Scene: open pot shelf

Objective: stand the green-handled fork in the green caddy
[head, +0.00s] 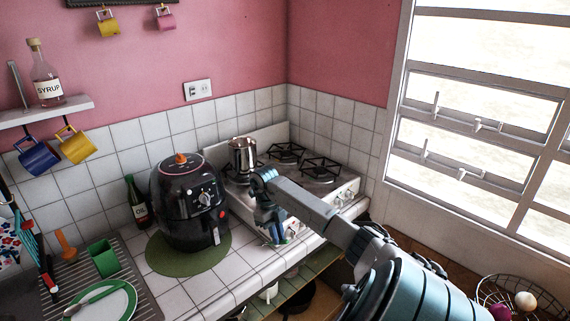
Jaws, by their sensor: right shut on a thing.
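The green caddy (103,259) stands upright and open-topped on the ribbed drainer at the lower left. My right gripper (279,232) is over the front of the tiled counter, between the black air fryer and the stove. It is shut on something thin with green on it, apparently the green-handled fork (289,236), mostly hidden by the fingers. My left gripper is out of view.
The air fryer (186,205) on a green mat (218,254) stands between my right gripper and the caddy. A dark bottle (138,205) is beside it. A metal pot (243,155) sits on the stove. An open shelf lies below the counter. A wire basket (520,291) is at right.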

